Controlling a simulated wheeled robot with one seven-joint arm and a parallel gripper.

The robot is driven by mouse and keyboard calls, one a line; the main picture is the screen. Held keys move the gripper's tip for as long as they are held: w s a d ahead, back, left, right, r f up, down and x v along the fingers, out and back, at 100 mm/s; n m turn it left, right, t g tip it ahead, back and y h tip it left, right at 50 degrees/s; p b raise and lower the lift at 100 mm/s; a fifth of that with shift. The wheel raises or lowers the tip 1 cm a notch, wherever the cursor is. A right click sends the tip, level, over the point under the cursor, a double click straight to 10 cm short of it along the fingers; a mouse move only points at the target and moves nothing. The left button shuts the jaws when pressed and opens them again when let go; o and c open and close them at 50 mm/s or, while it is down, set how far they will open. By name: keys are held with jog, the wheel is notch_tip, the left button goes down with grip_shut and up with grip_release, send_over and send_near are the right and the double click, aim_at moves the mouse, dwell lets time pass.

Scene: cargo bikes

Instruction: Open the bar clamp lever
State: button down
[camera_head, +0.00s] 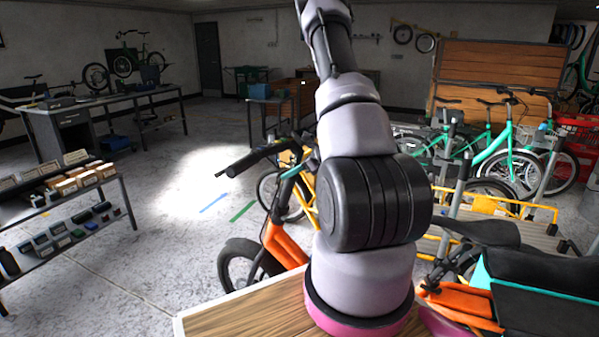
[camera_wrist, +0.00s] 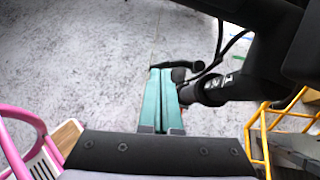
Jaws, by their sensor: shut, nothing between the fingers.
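My gripper (camera_wrist: 160,73) has two teal fingers pressed together in the wrist view, shut and empty. A short black lever-like piece (camera_wrist: 190,66) shows at the fingertips, reaching to the right; I cannot tell whether it is the bar clamp lever or whether the fingers touch it. A dark round clamp-like part (camera_wrist: 213,90) lies just right of the fingers. The black handlebar (camera_head: 258,157) of an orange cargo bike (camera_head: 284,245) shows in the head view, left of my arm. My arm hides much of the bike there.
Large black parts and a cable (camera_wrist: 221,45) crowd the wrist view's upper right. A yellow frame (camera_wrist: 262,135) stands lower right. A shelf rack (camera_head: 75,205) stands at left; parked green bikes (camera_head: 510,150) are at right.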

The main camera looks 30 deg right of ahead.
jog(key=shift+w+a+f, duration=0.1)
jog(key=shift+w+a, duration=0.2)
jog(key=shift+w, duration=0.05)
jog(key=shift+w+a+m+t+h, duration=0.15)
jog(key=shift+a+m+t+h, duration=0.25)
jog(key=shift+m, duration=0.5)
jog(key=shift+w+a+r+m+h, duration=0.15)
jog(key=shift+a+r+m+h, duration=0.1)
jog(key=shift+a+m+h, duration=0.4)
jog(key=m, duration=0.1)
jog(key=m+h, duration=0.1)
jog(key=w+m+t, duration=0.1)
jog(key=shift+a+r+m+h, duration=0.25)
jog(key=shift+a+m+h, duration=0.1)
jog(key=shift+a, duration=0.05)
jog(key=shift+w+a+r, duration=0.2)
jog(key=shift+w+a, duration=0.05)
jog(key=shift+w, duration=0.5)
